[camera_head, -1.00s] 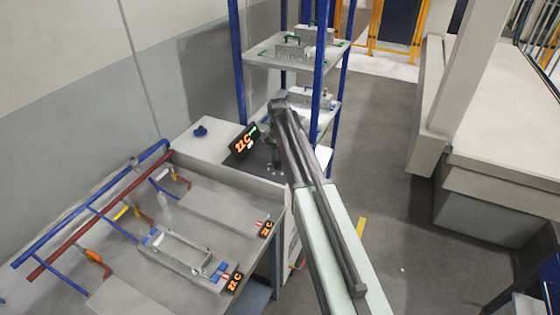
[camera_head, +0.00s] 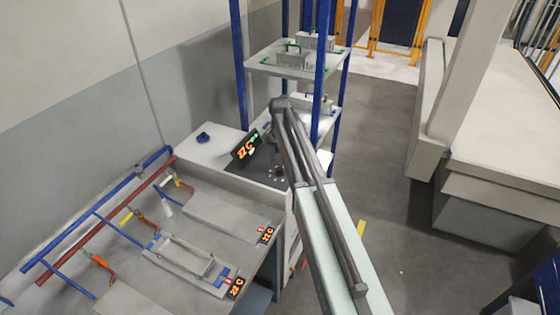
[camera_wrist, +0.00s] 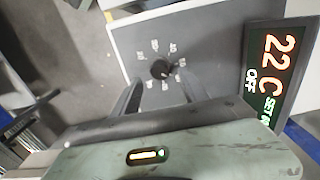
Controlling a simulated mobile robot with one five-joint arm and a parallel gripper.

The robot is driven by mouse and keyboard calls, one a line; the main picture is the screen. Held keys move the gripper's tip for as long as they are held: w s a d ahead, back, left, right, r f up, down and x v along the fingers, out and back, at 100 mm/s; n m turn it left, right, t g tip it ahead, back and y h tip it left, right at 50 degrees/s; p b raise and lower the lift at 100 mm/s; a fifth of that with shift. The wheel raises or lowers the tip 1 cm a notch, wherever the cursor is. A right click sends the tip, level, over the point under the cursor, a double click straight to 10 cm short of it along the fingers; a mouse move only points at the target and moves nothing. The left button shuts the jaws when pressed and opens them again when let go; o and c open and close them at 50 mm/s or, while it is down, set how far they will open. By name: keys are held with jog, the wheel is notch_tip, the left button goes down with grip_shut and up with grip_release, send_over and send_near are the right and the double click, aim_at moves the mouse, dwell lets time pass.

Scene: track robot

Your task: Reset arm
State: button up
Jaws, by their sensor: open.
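My arm (camera_head: 318,195) reaches forward from the bottom of the head view, with its elbow near the display. My gripper is mostly hidden there behind the arm. In the wrist view my gripper (camera_wrist: 160,92) has its two dark fingers apart with nothing between them. The fingers point at a grey panel (camera_wrist: 205,40) with a black round knob (camera_wrist: 160,69) ringed by white marks. The knob lies just beyond the fingertips; I cannot tell whether they touch the panel. A display (camera_wrist: 272,75) beside the panel reads 22 C and OFF.
The bench (camera_head: 240,222) at left carries flat plates, a metal frame (camera_head: 187,258), small 22 C displays and red and blue pipes. A blue-post shelf (camera_head: 290,68) with metal parts stands behind my arm. Open floor (camera_head: 385,175) lies to the right, before a pale block (camera_head: 500,150).

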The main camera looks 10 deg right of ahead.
aim_at(280, 168)
notch_tip(280, 168, up, 4)
jog(key=p, duration=0.2)
jog(key=shift+r+p, duration=0.1)
jog(key=shift+p, duration=0.25)
jog(key=shift+f, duration=0.2)
jog(key=shift+s+f+b, duration=1)
jog(key=shift+f+b, duration=0.05)
jog(key=shift+b, duration=0.2)
jog(key=s, duration=0.2)
jog(key=s+f+b, duration=0.1)
jog(key=s, duration=0.4)
jog(key=shift+f+b, duration=0.3)
jog(key=s+f+n+b, duration=0.1)
jog(key=s+n, duration=0.6)
jog(key=s, duration=1.2)
jog(key=shift+f+b, duration=0.35)
